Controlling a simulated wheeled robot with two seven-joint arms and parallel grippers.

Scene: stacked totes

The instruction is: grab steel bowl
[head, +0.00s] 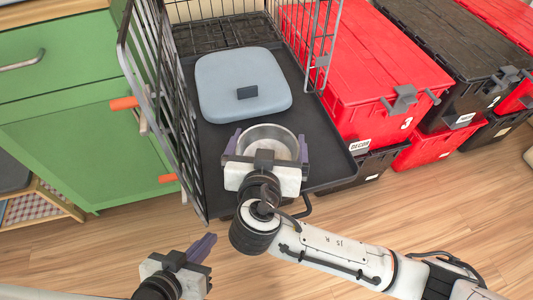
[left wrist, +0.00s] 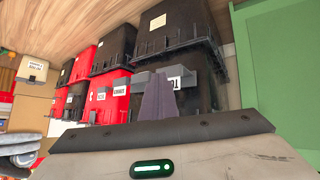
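The steel bowl (head: 272,133) sits at the front of the black tray floor of a wire crate in the head view. My right gripper (head: 268,143) is over it, with its purple fingers spread wide, one on each side of the bowl. I cannot tell whether the fingers touch the rim. The bowl's near side is hidden by the gripper body. My left gripper (head: 202,248) is low in the head view, away from the bowl, with its fingers together and empty. Its closed fingers also show in the left wrist view (left wrist: 157,98).
An open wire door (head: 165,110) stands at the left, beside a green cabinet (head: 85,150). Red totes (head: 375,70) and black totes (head: 440,55) stand to the right. Wooden floor is clear in front.

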